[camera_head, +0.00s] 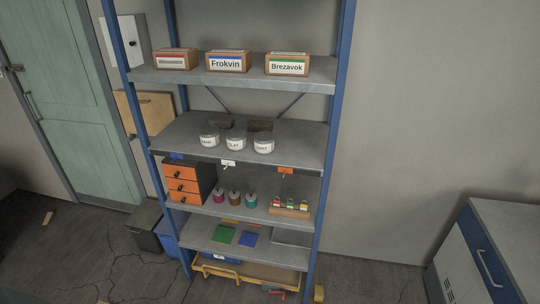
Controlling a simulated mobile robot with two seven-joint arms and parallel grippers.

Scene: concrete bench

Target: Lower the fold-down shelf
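No shelf here is plainly a fold-down one. A tall rack with blue posts (340,110) stands in the middle and its grey shelves (290,133) all look level. A light wooden panel (143,112) with a small dark handle-like mark is on the wall behind the rack's left post, partly hidden by it. I cannot tell whether this panel is the fold-down shelf. Neither of my grippers is in view.
Three boxes (228,62) stand on the top shelf, three jars (236,142) below. An orange drawer unit (184,186) is lower left. A white wall cabinet (126,40) and green door (66,105) are left. A workbench (508,222) is right. Floor (375,284) shows between.

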